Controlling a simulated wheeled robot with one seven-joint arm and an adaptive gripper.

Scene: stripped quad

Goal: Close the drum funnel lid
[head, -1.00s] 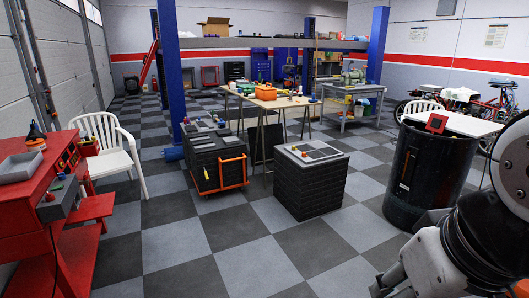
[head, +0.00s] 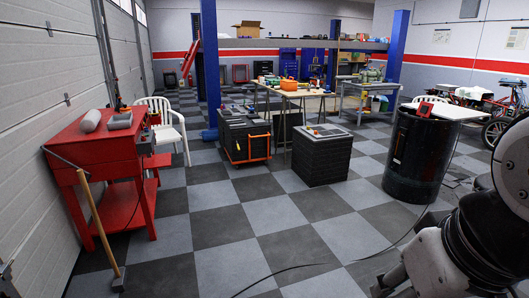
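A tall black drum (head: 418,155) stands on the floor at the right. A small red square piece (head: 425,109) sits at its top edge, and a flat white panel (head: 452,111) shows at the top and extends to the right. I cannot tell for sure which part is the funnel lid, or whether it is open. My arm fills the lower right corner and is apart from the drum in the picture. My gripper is out of view.
A red workbench (head: 100,150) stands at the left, with a long-handled tool (head: 98,225) leaning by it. A black cart with an orange handle (head: 246,140) and a dark cabinet (head: 320,160) stand mid-floor. The checkered floor (head: 230,230) in front is mostly clear, with a thin dark cable across it.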

